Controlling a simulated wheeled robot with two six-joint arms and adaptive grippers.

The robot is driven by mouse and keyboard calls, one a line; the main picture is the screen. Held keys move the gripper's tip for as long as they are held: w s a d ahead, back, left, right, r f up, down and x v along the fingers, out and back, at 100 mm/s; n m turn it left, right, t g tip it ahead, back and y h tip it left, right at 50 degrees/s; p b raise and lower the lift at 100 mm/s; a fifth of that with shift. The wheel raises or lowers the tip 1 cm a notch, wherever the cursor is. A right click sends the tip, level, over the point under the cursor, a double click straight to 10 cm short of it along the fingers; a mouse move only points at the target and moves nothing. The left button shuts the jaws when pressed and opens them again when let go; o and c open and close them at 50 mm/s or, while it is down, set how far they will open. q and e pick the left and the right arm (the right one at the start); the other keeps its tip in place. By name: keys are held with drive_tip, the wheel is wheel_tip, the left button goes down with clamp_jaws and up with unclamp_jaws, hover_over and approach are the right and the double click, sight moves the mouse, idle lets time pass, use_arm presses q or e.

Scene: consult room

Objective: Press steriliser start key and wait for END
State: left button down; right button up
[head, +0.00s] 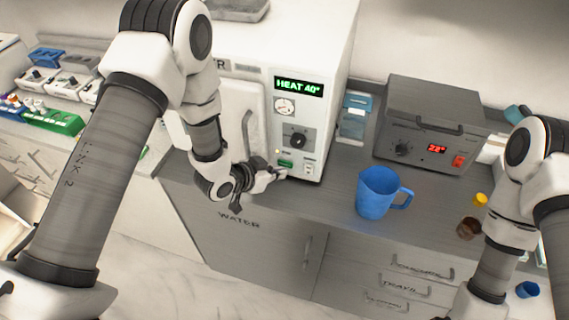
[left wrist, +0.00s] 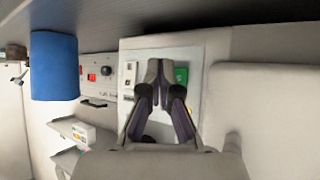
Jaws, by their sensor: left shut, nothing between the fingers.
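The steriliser (head: 340,45) is a white box on the grey counter, with its door at the left of its control panel. Its green display (head: 299,87) reads "HEAT 40°". Below are a gauge, a black knob (head: 298,137), the green start key (head: 285,163) and a white switch (head: 309,168). My left gripper (head: 277,174) is shut and empty, its fingertips just below the green key. In the left wrist view the shut fingertips (left wrist: 160,72) are beside the green key (left wrist: 181,75); I cannot tell whether they touch. My right arm shows at the right, its gripper out of view.
A blue mug (head: 377,192) stands on the counter right of the steriliser. Behind it is a grey heater box (head: 430,120) with a red display reading about 22°. A yellow item (head: 481,199) and a brown item (head: 468,228) lie near my right arm. Coloured trays (head: 55,121) are at the left.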

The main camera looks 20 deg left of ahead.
use_arm(q)
drive_tip(key=shift+s, duration=2.5)
drive_tip(key=s+a+f+n+g+y, duration=0.2)
drive_tip(key=s+a+f+g, duration=0.15)
drive_tip(key=s, duration=0.55)
drive_tip(key=s+a+f+n+g+y, duration=0.25)
drive_tip(key=s+f, duration=0.25)
drive_tip(key=s, duration=0.3)
drive_tip(key=s+a+f+n+g+y, duration=0.1)
drive_tip(key=s+a+f+n+g, duration=0.3)
drive_tip(key=s, duration=0.5)
wheel_tip(320, 180, down, 8)
drive_tip(key=m+t+b, duration=0.1)
drive_tip(key=b, duration=0.6)
drive_tip(key=shift+w+d+m, duration=0.35)
drive_tip(key=shift+w+d, duration=0.05)
drive_tip(key=shift+r, duration=0.1)
